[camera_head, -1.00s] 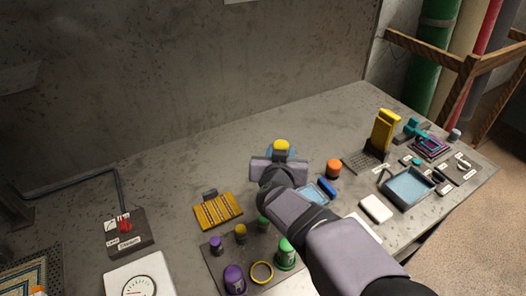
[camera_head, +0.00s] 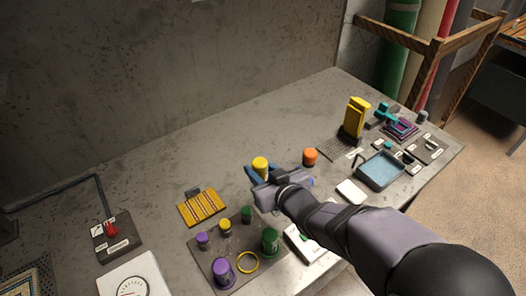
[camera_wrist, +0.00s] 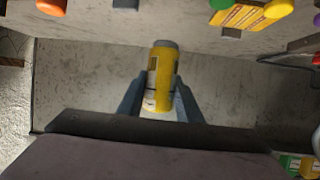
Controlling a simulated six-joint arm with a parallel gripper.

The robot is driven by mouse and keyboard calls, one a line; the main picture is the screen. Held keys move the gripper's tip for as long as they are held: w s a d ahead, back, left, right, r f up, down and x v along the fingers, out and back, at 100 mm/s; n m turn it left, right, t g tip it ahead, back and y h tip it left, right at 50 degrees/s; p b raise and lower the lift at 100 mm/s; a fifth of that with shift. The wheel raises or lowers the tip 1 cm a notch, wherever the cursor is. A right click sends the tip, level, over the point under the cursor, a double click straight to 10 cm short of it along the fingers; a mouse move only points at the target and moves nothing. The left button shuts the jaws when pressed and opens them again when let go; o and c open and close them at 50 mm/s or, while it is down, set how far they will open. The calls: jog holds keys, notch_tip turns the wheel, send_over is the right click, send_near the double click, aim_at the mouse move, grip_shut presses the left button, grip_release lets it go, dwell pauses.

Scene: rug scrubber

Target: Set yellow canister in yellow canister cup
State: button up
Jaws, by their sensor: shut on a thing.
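The yellow canister (camera_head: 260,163) is in my gripper, its yellow top showing above the jaws in the head view. In the wrist view the canister (camera_wrist: 163,75), yellow with a pale label and grey end, lies between the two dark blue-grey fingers. My gripper (camera_wrist: 155,100) is shut on it. The yellow ring (camera_head: 248,262), which looks like the yellow canister cup, is on a dark plate at the lower middle. My gripper (camera_head: 262,176) is behind and slightly right of this ring, apart from it. The canister's lower part is hidden in the head view.
A purple canister (camera_head: 223,272) and a green canister (camera_head: 270,242) flank the ring. Several small coloured caps, including a yellow one (camera_head: 226,226), stand behind it. A yellow rack (camera_head: 202,207) is further left. An orange canister (camera_head: 310,156) stands right of my gripper.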

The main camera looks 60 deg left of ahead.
jog(key=s+d+f+n+g+p, duration=0.2)
jog(key=s+d+n+g, duration=0.4)
jog(key=s+d, duration=0.7)
jog(key=shift+s+f+g+h+p, duration=0.15)
jog(key=shift+f+g+h+p, duration=0.2)
jog(key=shift+f, duration=0.45)
jog(key=shift+f, duration=0.1)
jog(key=shift+a+f+b, duration=0.1)
jog(key=shift+f+b, duration=2.45)
jog(key=shift+f, duration=0.15)
jog(key=shift+f+b, duration=0.55)
jog(key=shift+f, duration=0.1)
jog(key=o, duration=1.2)
